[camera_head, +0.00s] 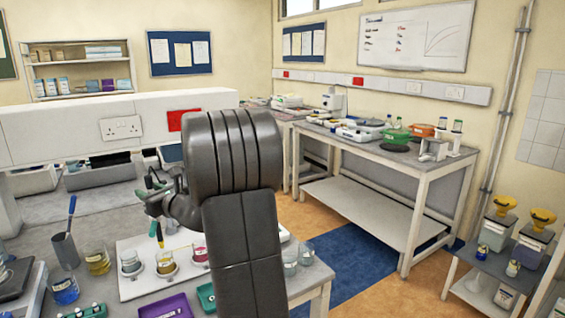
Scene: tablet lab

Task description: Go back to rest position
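My arm, thick and dark grey, rises through the middle of the view and bends over to the left. My gripper (152,192) is at its end, above the left bench. It is small and partly hidden by my wrist, so I cannot tell whether its fingers are open or shut. A thin yellow and dark stick (160,236) shows just below it, above a beaker with yellow contents (166,264). I cannot tell whether the stick is in the gripper or stands in the beaker.
On the left bench, a white board (130,290) holds several beakers. A grey cup with a blue-handled tool (65,250), a yellow beaker (97,259), a blue beaker (65,290) and a purple tray (166,307) are nearby. A blue floor mat (350,262) lies clear to the right.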

